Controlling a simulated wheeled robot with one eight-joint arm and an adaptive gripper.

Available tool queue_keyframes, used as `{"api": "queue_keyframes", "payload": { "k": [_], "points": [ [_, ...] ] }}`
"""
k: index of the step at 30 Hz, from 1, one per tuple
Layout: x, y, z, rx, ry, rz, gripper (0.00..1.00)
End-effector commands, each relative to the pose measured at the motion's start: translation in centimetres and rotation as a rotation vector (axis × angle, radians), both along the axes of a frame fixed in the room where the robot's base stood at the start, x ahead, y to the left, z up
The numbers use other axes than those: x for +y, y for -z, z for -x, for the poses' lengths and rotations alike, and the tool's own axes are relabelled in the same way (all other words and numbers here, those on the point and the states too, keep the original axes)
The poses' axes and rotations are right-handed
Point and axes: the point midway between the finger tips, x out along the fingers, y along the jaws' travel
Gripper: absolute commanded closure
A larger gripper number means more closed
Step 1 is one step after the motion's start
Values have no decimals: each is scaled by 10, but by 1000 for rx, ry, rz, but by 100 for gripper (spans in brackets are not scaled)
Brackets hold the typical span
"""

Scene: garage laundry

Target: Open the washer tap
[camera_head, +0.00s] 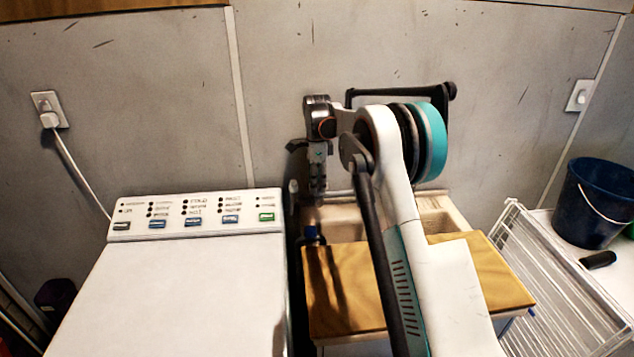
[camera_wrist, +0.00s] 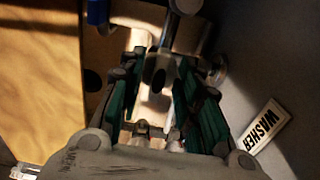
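The WASHER label (camera_wrist: 263,126) is on the grey wall at the right of the wrist view. Left of it, my gripper (camera_wrist: 163,62) is open, with its green-padded fingers on either side of a dark, elongated part (camera_wrist: 158,82). This part looks like a tap handle, but I cannot tell for sure, nor whether the fingers touch it. Shiny metal fittings (camera_wrist: 187,6) show beyond the fingertips. In the head view my gripper (camera_head: 318,188) points down close to the wall, behind the washing machine's right side. The tap itself is hidden there.
The white washing machine (camera_head: 180,290) stands at the left. A sink (camera_head: 440,215) with a wooden board (camera_head: 345,295) in front lies under my arm. A white drying rack (camera_head: 560,285) and a dark bucket (camera_head: 595,205) are at the right.

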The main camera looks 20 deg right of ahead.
Motion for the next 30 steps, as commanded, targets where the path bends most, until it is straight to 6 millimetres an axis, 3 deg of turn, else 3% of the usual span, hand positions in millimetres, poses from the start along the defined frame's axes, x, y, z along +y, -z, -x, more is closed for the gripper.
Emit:
{"api": "queue_keyframes", "payload": {
  "k": [4, 8, 9, 22, 30],
  "points": [
    [0, 0, 0, 0, 0, 0, 68],
    [0, 0, 0, 0, 0, 0, 98],
    [0, 0, 0, 0, 0, 0, 100],
    [0, 0, 0, 0, -35, 0, 100],
    [0, -1, 1, 1, -192, 0, 100]
  ]
}}
